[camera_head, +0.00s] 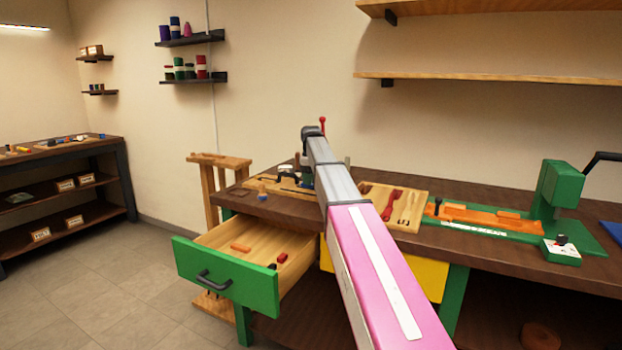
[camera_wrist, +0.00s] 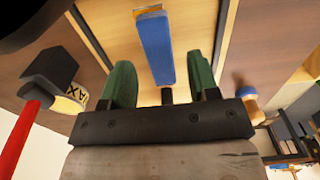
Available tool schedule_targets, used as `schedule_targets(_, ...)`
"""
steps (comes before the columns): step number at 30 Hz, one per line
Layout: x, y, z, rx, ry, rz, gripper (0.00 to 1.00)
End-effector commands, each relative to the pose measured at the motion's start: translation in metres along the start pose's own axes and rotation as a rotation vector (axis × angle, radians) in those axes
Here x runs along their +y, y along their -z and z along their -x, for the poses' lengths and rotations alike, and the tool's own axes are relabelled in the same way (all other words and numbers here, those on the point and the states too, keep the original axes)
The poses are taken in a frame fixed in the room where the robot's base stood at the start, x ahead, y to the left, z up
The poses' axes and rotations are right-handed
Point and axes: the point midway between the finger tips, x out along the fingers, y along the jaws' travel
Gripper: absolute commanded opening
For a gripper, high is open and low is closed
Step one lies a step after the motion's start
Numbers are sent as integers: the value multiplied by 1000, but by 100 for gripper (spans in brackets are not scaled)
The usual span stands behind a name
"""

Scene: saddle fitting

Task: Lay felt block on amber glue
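In the wrist view my gripper (camera_wrist: 162,70) has its two green fingers wide apart. A long blue piece (camera_wrist: 155,45) lies between and beyond them, with visible gaps on both sides. Its far end carries a small amber-coloured patch (camera_wrist: 149,10); I cannot tell whether this is the amber glue. The blue piece lies over a pale wooden board (camera_wrist: 108,22). No thing is clearly recognisable as the felt block. In the head view my arm reaches to the bench's back left, and my gripper there is mostly hidden behind it.
A green-fronted drawer (camera_head: 222,277) stands open, holding an orange block (camera_head: 241,248) and small red and dark pieces. A green press (camera_head: 559,190) stands at the bench's right. A tool board (camera_head: 408,209) lies mid-bench. A black-headed, red-handled tool (camera_wrist: 48,80) is left of my gripper.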

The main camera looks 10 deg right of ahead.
Motion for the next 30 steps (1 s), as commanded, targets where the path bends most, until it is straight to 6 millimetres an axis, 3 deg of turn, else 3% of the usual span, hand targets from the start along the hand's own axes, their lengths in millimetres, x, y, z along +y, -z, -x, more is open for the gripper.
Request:
schedule_targets(11, 3, 2, 3, 9, -2, 8, 54)
schedule_targets(24, 3, 2, 89, 6, -3, 4, 54)
schedule_targets(30, 2, 1, 118, 5, -2, 3, 54)
